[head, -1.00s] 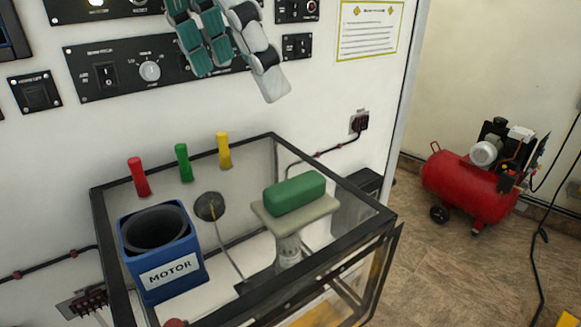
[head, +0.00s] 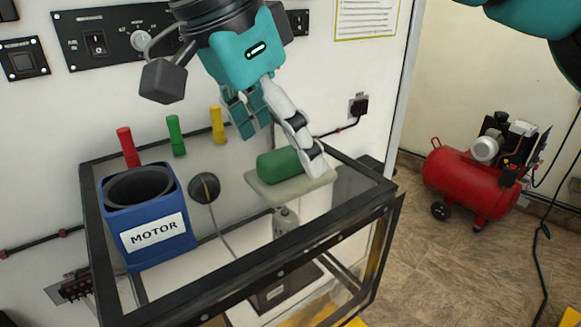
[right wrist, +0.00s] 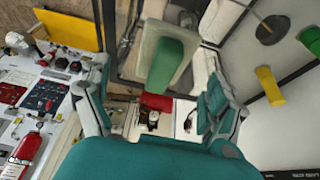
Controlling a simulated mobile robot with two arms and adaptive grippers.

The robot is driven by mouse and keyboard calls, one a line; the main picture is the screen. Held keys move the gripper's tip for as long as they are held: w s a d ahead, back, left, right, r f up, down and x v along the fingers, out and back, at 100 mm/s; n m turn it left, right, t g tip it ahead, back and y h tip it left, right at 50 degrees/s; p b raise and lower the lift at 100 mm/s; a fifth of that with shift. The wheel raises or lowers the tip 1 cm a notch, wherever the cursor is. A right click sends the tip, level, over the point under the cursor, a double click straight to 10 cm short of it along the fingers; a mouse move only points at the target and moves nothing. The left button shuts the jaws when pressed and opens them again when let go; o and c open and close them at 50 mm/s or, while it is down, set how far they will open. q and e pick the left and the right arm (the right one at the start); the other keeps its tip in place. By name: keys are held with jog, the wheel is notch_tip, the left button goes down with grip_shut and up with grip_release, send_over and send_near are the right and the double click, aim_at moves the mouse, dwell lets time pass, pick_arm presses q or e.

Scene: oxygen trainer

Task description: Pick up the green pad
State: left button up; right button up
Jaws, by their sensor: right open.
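The green pad (head: 279,165) lies on a pale square plate (head: 262,192) on top of a stand inside the open-topped, clear-walled case. My right gripper (head: 283,152) is open above the pad in the head view, its pale finger in front of the pad's right end and hiding part of it. The teal finger is behind and to the left of the pad. In the right wrist view, the pad (right wrist: 168,62) shows ahead between my open fingers, with nothing held. Contact with the pad cannot be told. My left gripper is not in view.
The case's black rim (head: 300,255) surrounds the stand. A blue MOTOR box (head: 157,240) stands at the case's left. Red (head: 128,147), green (head: 175,136) and yellow (head: 218,125) handles stand along the back. A wall with switch panels is close behind; a red compressor (head: 470,185) is at right.

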aim_at(287, 151)
jog(key=x, duration=0.2)
jog(key=p+x, duration=0.1)
jog(key=x, duration=0.1)
jog(key=shift+w+d+r, duration=0.1)
jog(key=shift+w, duration=0.25)
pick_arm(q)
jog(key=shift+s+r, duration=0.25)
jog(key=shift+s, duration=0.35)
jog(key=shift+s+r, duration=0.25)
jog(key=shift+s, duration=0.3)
pick_arm(e)
jog(key=shift+s, duration=0.1)
jog(key=shift+c, duration=0.9)
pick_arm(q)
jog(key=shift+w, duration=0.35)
pick_arm(e)
jog(key=c, duration=1.1)
